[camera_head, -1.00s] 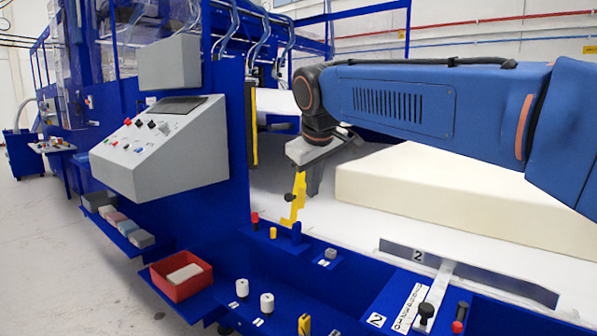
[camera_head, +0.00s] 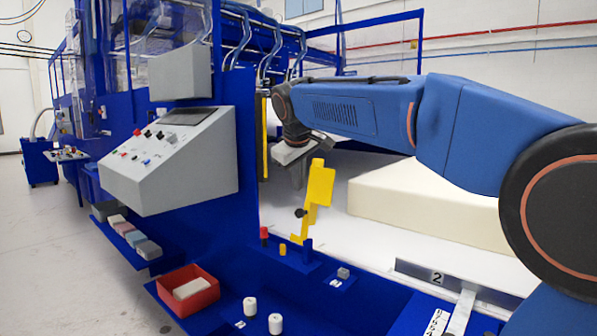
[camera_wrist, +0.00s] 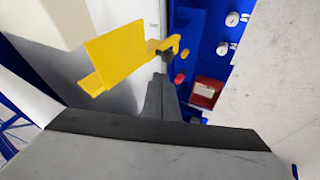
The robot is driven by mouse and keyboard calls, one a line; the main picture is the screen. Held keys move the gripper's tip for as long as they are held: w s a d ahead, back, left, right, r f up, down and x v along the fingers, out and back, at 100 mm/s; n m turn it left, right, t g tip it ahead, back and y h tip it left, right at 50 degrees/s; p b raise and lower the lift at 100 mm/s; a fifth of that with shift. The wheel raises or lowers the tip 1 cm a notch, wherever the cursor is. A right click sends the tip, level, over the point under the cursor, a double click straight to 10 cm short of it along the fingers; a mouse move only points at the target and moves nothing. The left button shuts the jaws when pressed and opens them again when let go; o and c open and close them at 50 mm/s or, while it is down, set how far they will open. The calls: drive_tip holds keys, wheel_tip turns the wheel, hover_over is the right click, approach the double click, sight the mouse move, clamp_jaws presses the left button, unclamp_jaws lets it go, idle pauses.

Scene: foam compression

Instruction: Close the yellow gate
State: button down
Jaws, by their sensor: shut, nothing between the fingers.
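The yellow gate (camera_head: 320,188) is an upright, slightly tilted yellow plate with a dark knob on its lower part. It stands at the edge of the white bed, left of the foam. In the wrist view the gate (camera_wrist: 118,52) is at the upper left, with its narrow arm reaching right to the dark knob. My gripper (camera_head: 299,182) points down just left of the gate's upper part, with its fingers together and empty. In the wrist view my gripper (camera_wrist: 162,92) ends close to the gate's arm and knob; I cannot tell whether they touch.
A large cream foam block (camera_head: 430,200) lies on the white bed to the right. A grey control console (camera_head: 165,160) stands at the left. Red and yellow pegs and a blue post stand below the gate. A red tray (camera_head: 188,300) sits at the front.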

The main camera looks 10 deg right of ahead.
sight(307, 198)
drive_tip(key=shift+w+d+f, duration=1.7)
drive_tip(key=shift+w+d, duration=0.1)
drive_tip(key=shift+w, duration=0.15)
drive_tip(key=shift+d, duration=0.1)
